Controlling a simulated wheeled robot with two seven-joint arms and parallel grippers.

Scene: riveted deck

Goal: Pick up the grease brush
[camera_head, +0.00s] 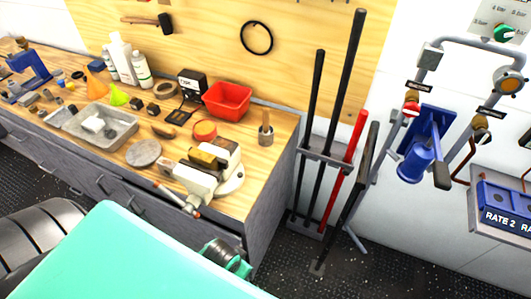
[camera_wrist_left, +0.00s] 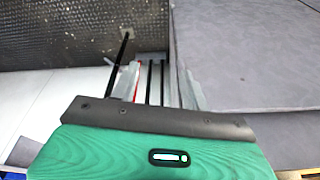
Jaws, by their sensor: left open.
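The brush does not show in that view. The head view does not clearly show the left gripper's fingers; a large green part of mine fills its lower left. My right gripper is in neither view.
A vise-like machine (camera_head: 215,172) stands left of the brush, and a red bin (camera_head: 227,100) behind it. A grey tray (camera_head: 100,127) and bottles lie farther left. A rack (camera_head: 325,155) of long bars stands on the floor just right of the bench (camera_head: 250,205).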

